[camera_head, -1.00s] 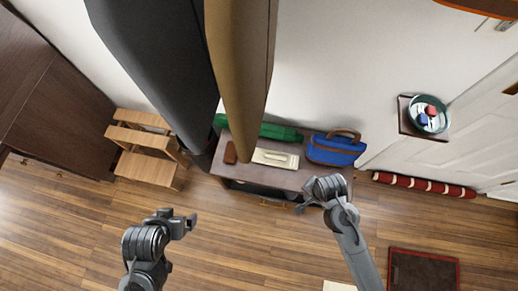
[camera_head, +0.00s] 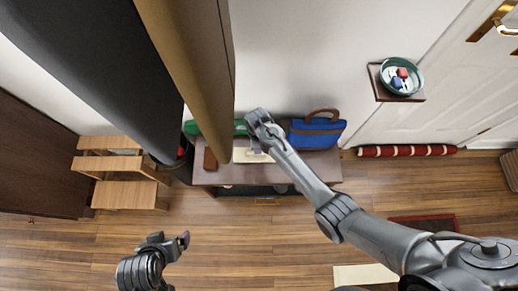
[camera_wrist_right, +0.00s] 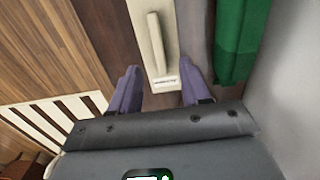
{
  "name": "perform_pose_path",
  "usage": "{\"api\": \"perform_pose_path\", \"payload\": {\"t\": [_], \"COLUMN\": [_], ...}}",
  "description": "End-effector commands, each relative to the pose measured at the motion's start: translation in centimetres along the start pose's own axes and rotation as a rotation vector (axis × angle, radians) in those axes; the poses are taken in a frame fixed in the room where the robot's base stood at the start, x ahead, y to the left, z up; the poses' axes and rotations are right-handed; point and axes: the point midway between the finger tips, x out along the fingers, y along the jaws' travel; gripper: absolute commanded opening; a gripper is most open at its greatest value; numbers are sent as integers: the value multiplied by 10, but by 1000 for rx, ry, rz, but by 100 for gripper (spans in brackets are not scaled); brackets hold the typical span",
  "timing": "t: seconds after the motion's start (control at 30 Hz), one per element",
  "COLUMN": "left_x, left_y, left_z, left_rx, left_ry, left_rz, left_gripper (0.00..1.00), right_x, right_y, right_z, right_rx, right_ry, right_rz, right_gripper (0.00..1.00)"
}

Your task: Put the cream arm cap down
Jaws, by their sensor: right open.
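The cream arm cap (camera_head: 242,156) appears to be the flat cream piece with a raised bar lying on the bench (camera_head: 232,175); my right arm partly covers it in the head view. In the right wrist view the cream arm cap (camera_wrist_right: 150,35) runs up between the fingertips, with a small printed label at its near end. My right gripper (camera_wrist_right: 162,88) is open, one purple-grey finger to each side of that end; I cannot tell whether they touch it. My left gripper (camera_head: 182,241) is over the floor at lower left, away from the bench; its jaw state is unclear.
A brown block (camera_head: 210,159) lies left of the cap. A green roll (camera_head: 240,128) lies behind, and a blue bag (camera_head: 316,133) stands to the right. Tall dark and tan hanging panels (camera_head: 190,70) block the left side. A wooden step stool (camera_head: 125,193) stands left.

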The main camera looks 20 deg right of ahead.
Motion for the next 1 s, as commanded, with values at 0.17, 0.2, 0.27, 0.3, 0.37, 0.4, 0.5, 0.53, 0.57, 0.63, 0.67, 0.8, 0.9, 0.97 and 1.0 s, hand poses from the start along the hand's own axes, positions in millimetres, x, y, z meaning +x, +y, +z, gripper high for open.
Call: {"api": "perform_pose_path", "payload": {"t": [0.17,0.2,0.27,0.3,0.37,0.4,0.5,0.53,0.57,0.63,0.67,0.8,0.9,0.97,1.0], "left_x": [9,9,10,12,15,18,28,30,32,35,36,39,38,38,38], "left_y": [0,0,0,0,1,1,1,1,1,1,1,2,1,1,1], "left_z": [3,3,3,4,5,6,9,10,10,11,12,12,12,12,12], "left_rx": [0,0,0,0,0,0,0,0,0,0,0,0,0,0,0], "left_ry": [0,0,0,0,0,0,0,0,0,0,0,0,0,0,0], "left_rz": [0,0,0,0,0,0,0,0,0,0,0,0,0,0,0], "left_gripper": [95,95,95,95,95,95,95,95,95,95,95,95,95,95,95], "right_x": [18,20,22,24,30,35,50,54,58,65,67,73,73,72,72], "right_y": [0,-1,0,0,0,1,2,2,2,2,2,2,2,2,2], "right_z": [0,0,-1,-1,-2,-3,-5,-5,-6,-6,-6,-5,-5,-5,-5], "right_rx": [-1,-1,0,0,0,-1,-1,-1,-1,-1,-1,-1,-1,-1,-1], "right_ry": [0,-1,-1,-1,0,1,1,0,0,0,1,-1,-1,-1,-1], "right_rz": [-1,-2,-2,-1,-1,0,0,0,-1,0,0,-2,-2,-2,-2], "right_gripper": [47,47,47,47,47,47,47,47,47,47,47,47,47,47,47]}}
